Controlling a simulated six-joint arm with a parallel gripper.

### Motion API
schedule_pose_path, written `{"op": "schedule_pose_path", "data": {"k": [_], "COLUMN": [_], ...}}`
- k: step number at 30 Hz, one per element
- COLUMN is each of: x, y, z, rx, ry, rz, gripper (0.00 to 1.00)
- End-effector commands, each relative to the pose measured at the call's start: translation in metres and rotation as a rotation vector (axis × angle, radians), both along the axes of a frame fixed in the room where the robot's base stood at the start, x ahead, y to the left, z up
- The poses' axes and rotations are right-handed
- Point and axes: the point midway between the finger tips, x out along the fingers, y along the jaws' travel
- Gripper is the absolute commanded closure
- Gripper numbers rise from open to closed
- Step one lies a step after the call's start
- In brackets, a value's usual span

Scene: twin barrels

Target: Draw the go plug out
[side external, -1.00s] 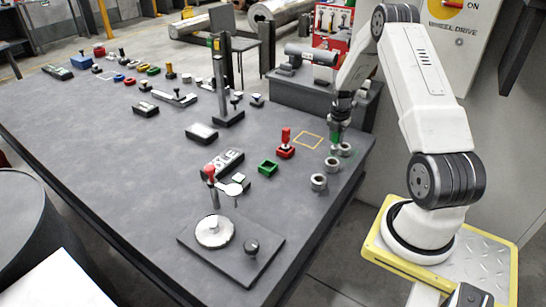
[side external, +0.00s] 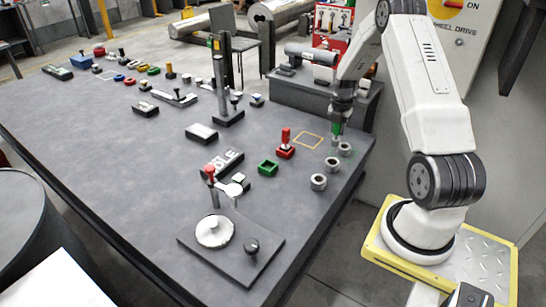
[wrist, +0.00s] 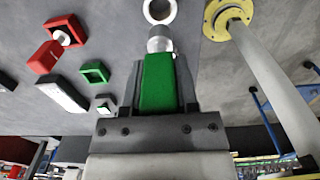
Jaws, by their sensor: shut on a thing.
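The go plug (side external: 336,128) has a green handle and a silver end. My gripper (side external: 338,118) is shut on the green handle, which also shows between the fingers in the wrist view (wrist: 159,82). The silver end (wrist: 160,40) points down toward the table, above the middle one of three grey rings (side external: 332,164). I cannot tell for certain whether its tip is fully clear of that ring. Another ring (wrist: 159,10) shows beyond the silver end in the wrist view.
A red-handled plug (side external: 286,138) stands in a red holder. An empty green holder (side external: 268,168) sits to its left. A tall dark stand (side external: 227,85) rises farther back. The table's right edge is close to the rings.

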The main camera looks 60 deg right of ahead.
Motion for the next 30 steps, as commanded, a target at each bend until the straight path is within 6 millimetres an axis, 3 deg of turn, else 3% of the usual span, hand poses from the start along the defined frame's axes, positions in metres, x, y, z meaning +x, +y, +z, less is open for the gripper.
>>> {"op": "schedule_pose_path", "data": {"k": [13, 30], "x": [0.0, 0.003], "y": [0.0, 0.004], "z": [0.016, 0.018], "rx": [-0.001, -0.001], "ry": [-0.001, -0.001], "rz": [0.0, -0.013], "gripper": [1.0, 1.0]}}
